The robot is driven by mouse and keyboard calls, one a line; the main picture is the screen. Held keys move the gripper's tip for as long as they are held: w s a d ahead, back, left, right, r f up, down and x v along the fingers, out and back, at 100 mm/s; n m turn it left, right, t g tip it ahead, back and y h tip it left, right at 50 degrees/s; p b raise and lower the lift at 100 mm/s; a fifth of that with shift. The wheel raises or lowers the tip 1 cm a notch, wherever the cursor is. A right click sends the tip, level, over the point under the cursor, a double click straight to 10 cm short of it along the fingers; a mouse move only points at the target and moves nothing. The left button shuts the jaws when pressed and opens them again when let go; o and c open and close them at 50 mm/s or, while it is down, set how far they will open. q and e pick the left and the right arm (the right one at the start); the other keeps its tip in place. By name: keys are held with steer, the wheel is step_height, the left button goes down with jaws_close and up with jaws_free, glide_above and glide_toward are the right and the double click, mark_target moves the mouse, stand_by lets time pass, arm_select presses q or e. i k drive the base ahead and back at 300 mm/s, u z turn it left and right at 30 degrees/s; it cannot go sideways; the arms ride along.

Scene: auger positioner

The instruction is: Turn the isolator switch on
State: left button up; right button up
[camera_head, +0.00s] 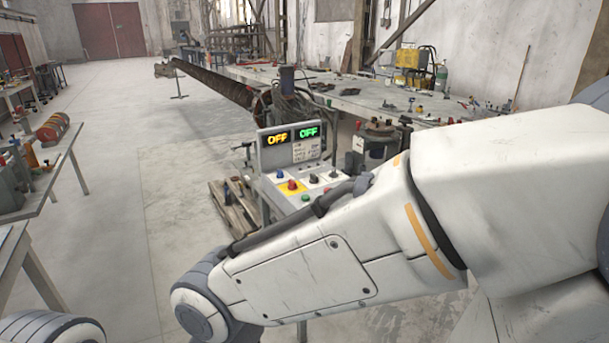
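The control box (290,185) stands ahead of me, with a raised display panel (290,148) at its back. The panel shows a yellow OFF (277,139) and a green OFF (309,132). On the sloped face are a blue knob (280,174), a red control (292,185) on a yellow plate, a black knob (314,179) and other small controls. I cannot tell which one is the isolator switch. My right arm crosses the picture in front of the box and hides its lower right part. Neither gripper shows.
A long auger (215,84) runs back from behind the box. A worktable (370,98) with tools is behind it. A wooden pallet (232,208) lies left of the box. A bench (48,180) stands at the left, with clear floor (165,190) between.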

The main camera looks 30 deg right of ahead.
mark_target(292, 185)
steer(key=z, duration=0.3)
steer(key=i, duration=1.8)
steer(key=u, duration=0.15)
